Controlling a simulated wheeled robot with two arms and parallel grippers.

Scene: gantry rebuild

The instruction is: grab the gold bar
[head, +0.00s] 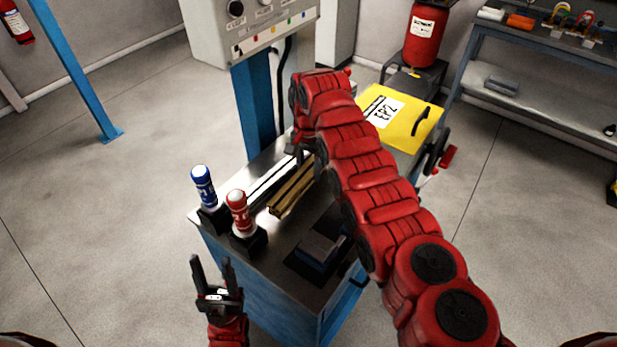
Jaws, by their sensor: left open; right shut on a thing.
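A long gold bar (290,195) lies along the metal top of the blue cart, beside silver strips. Its far end passes behind my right arm. My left gripper (212,278) is open and empty, fingers up, in front of the cart's left side, apart from the bar.
Silver strips (262,180) lie left of the gold bar. A blue bottle (203,187) and a red bottle (239,213) stand in black holders at the cart's left edge. A dark block (322,247) sits at the front. A yellow box (397,121) is behind right.

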